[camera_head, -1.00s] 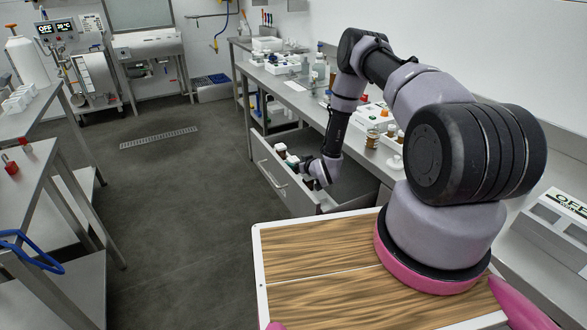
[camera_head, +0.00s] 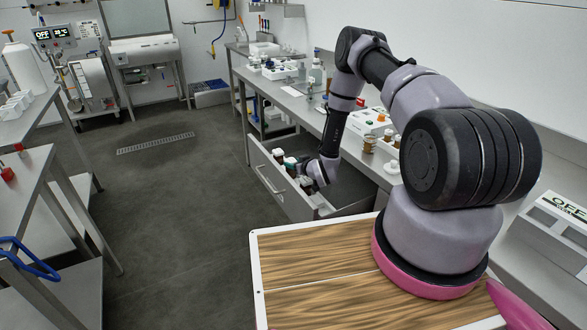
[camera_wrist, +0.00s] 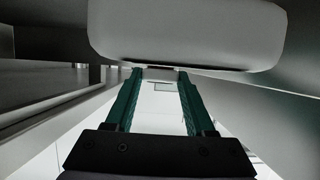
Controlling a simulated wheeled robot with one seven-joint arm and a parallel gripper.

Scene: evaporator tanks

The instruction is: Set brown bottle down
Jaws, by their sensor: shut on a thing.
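My gripper (camera_head: 312,175) is low over the open drawer (camera_head: 279,192) under the right-hand counter. My wrist hides most of it in the head view. A small brown bottle (camera_head: 307,184) shows at the gripper's fingers, partly hidden. I cannot tell whether its base touches the drawer floor. Two more dark bottles with pale or green caps stand further back in the drawer (camera_head: 284,160). In the wrist view two dark green fingers (camera_wrist: 160,95) reach forward under a large pale rounded shape (camera_wrist: 187,35), which I cannot identify for certain.
The counter (camera_head: 312,115) above the drawer bears several jars and bottles, including a brown jar (camera_head: 370,144) near its edge. The drawer's walls stand close around the gripper. A steel table (camera_head: 30,185) stands at the left. The floor (camera_head: 170,210) between is clear.

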